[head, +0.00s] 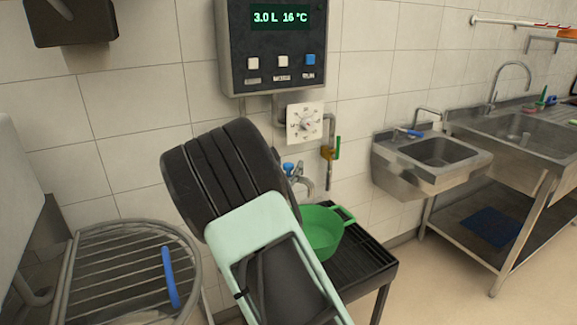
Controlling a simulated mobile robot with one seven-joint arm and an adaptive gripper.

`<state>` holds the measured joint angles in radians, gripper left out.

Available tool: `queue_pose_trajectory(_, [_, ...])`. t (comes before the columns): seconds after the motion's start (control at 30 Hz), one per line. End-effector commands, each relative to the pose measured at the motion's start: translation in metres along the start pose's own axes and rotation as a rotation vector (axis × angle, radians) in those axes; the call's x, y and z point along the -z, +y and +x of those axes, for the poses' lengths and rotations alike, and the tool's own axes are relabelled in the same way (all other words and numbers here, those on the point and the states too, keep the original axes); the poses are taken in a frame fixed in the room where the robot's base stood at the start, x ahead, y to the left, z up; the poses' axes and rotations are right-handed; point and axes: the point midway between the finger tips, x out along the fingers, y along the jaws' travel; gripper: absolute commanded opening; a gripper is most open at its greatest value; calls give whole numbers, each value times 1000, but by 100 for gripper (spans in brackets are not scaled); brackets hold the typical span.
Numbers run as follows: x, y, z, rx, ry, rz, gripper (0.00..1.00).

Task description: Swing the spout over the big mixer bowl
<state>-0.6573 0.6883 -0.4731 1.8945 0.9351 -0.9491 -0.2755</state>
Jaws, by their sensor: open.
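A small metal spout (306,184) with a blue tap handle (288,168) comes from the wall below the water panel. My arm hides part of it. Its curved end points down above a green tub (318,232), not toward the mixer. At the lower left is a round wire guard (130,262) with a blue handle (170,277), apparently the mixer's. I cannot make out the mixer bowl itself. My arm fills the middle of the view between the guard and the spout. My gripper's fingers do not show.
The water panel (270,75) reads 3.0 L 16 °C, with a white dial (304,123) and a green-handled valve (331,150) below. The tub sits on a black slatted stand (372,262). A hand sink (430,160) and a larger sink (525,135) stand right. Open floor shows at lower right.

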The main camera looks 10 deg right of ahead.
Motion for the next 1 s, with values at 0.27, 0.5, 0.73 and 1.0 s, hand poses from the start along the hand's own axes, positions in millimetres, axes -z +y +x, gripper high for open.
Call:
queue_pose_trajectory(0.27, [0, 0, 13, 0, 0, 0, 41])
queue_pose_trajectory(0.5, [0, 0, 12, 0, 0, 0, 33])
queue_pose_trajectory(0.73, [0, 0, 12, 0, 0, 0, 8])
queue_pose_trajectory(1.0, [0, 0, 12, 0, -1, 0, 0])
